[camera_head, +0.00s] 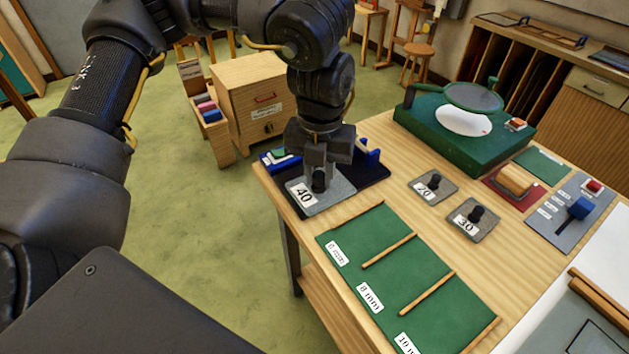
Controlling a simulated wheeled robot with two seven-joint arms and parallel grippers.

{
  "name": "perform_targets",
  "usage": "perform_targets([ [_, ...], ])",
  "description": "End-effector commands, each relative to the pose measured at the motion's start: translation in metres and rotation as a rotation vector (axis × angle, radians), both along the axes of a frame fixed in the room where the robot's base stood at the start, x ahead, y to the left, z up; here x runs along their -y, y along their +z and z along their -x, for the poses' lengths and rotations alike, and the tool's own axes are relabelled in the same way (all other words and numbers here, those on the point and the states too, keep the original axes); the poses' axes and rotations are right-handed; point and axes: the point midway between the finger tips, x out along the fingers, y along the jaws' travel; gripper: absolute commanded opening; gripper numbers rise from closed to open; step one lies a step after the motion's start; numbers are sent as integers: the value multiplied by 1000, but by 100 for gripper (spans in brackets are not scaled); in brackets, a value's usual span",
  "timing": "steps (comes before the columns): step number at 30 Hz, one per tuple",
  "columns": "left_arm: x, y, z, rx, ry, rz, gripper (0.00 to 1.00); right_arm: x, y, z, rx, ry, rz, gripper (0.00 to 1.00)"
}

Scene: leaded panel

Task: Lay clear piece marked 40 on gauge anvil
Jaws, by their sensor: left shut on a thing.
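The clear greyish piece marked 40 (330,198) is a square plate with a white label and a black knob. It is at the table's far left corner, over the front left of a dark blue tray (372,172). My left gripper (319,171) points down and is shut on its knob. I cannot tell whether the plate rests on the tray or hangs just above it. The gripper hides part of the tray. Similar pieces marked 20 (424,190) and 30 (466,229) lie apart on the table. I cannot surely tell which fixture is the gauge anvil. My right gripper is not in view.
A green mat (399,283) with wooden strips and mm labels lies in front. A green box (430,127) with a round lens stands at the back. A grey panel (559,228) with a blue block and red button is at right. Bare wood surrounds pieces 20 and 30.

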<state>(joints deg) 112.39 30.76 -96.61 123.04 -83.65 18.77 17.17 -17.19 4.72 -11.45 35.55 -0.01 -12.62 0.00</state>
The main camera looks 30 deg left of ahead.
Motion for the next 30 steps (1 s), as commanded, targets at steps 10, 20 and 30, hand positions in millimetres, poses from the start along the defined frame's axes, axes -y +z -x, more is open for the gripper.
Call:
perform_targets([
  [10,-17,-11,-27,-5,-1,2,5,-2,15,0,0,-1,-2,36],
  [20,-59,-62,-91,-6,-2,0,5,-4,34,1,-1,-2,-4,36],
  [30,-72,-93,-114,1,-8,1,5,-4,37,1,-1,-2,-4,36],
])
